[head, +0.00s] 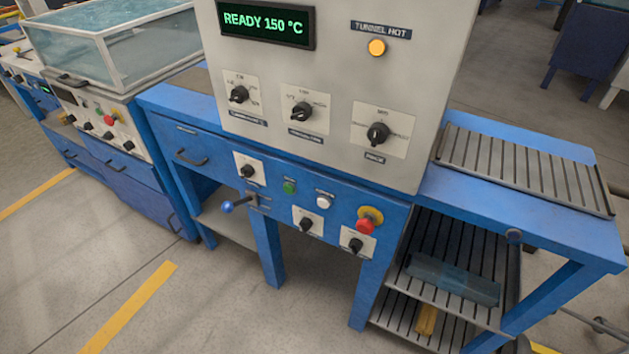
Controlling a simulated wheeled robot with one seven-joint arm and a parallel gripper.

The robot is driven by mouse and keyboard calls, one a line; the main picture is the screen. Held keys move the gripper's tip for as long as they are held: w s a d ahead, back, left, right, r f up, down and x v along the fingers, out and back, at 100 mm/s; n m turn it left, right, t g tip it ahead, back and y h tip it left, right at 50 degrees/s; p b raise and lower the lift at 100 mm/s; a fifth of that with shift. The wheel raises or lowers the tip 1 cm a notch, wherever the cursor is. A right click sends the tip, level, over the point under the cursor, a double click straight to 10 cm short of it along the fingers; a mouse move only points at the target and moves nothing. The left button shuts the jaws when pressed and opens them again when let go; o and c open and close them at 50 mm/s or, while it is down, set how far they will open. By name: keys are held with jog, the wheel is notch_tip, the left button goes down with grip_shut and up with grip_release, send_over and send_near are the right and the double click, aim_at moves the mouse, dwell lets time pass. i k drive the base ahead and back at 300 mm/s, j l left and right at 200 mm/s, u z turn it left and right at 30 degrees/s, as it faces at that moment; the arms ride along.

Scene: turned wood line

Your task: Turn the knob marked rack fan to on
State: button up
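No label in view can be read clearly as rack fan, so I cannot tell which knob it is. Three black knobs on white dial plates sit on the grey panel: a left knob (239,94), a middle knob (302,111) and a right knob (377,134). Smaller black knobs are on the blue front below: an upper left one (248,171), a lower middle one (307,225) and a lower right one (356,245). Their plate markings are too small to read. My gripper is not in view.
A display (265,24) reads READY 150 °C, beside a lit amber TUNNEL HOT lamp (377,47). The blue front has a red stop button (366,225), green button (289,187), white button (323,202) and protruding blue-tipped lever (228,206). A slatted rack (455,245) stands lower right.

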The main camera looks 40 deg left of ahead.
aim_at(305, 223)
jog(key=l+u, duration=0.15)
jog(key=u, duration=2.65)
